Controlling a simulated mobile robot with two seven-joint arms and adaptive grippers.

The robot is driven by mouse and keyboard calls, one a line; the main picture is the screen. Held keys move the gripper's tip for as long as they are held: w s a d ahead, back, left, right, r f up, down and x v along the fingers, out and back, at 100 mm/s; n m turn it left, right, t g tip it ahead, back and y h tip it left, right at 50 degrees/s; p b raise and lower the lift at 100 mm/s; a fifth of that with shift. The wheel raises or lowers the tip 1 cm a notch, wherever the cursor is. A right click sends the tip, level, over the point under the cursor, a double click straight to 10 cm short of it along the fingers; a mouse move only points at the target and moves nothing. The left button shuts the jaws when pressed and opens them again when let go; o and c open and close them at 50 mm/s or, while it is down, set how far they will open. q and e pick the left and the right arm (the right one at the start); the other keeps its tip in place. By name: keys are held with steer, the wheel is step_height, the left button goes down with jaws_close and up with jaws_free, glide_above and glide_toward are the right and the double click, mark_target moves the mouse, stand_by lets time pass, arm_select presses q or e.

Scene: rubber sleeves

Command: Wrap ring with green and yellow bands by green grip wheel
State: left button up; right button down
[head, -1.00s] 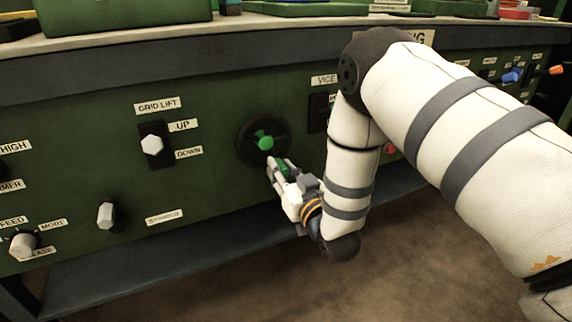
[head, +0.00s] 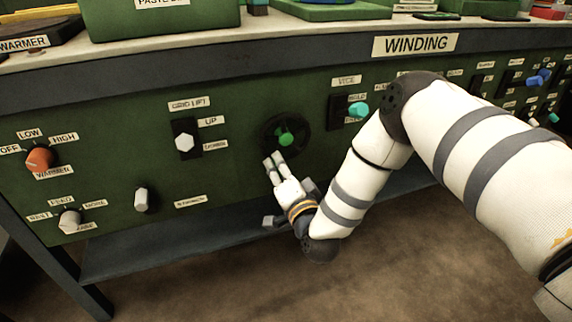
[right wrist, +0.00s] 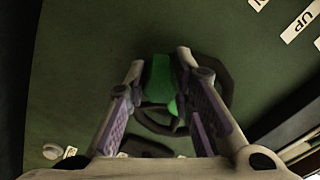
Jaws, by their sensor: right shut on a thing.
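The wheel (head: 305,128) is a dark round handwheel on the green front panel of the bench, with a green hub (head: 286,138) at its middle. My right gripper (head: 273,160) is at the lower left of its rim. In the right wrist view its fingers (right wrist: 158,75) are shut on a green grip (right wrist: 160,72), with the dark wheel rim (right wrist: 228,88) behind. In the head view the fingers mostly hide the grip. The ring with green and yellow bands cannot be made out. My left gripper is not in view.
A white GRID LIFT knob (head: 184,142) is left of the wheel and a teal VICE knob (head: 358,109) is right of it. An orange WARMER knob (head: 40,157) is further left. A dark shelf (head: 150,253) runs below the panel.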

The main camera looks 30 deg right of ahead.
steer(key=shift+w+a+r+m+p, duration=0.1)
steer(key=shift+a+r+m+p, duration=0.15)
steer(key=shift+m, duration=0.4)
steer(key=shift+w+a+r+m+p, duration=0.1)
steer(key=shift+a+r+m+p, duration=0.15)
steer(key=shift+m, duration=0.4)
steer(key=shift+a, duration=0.1)
steer(key=c, duration=1.4)
jaws_free()
steer(key=shift+o, duration=0.2)
steer(key=v, duration=1.2)
steer(key=shift+s+f, duration=0.1)
steer(key=shift+f, duration=0.05)
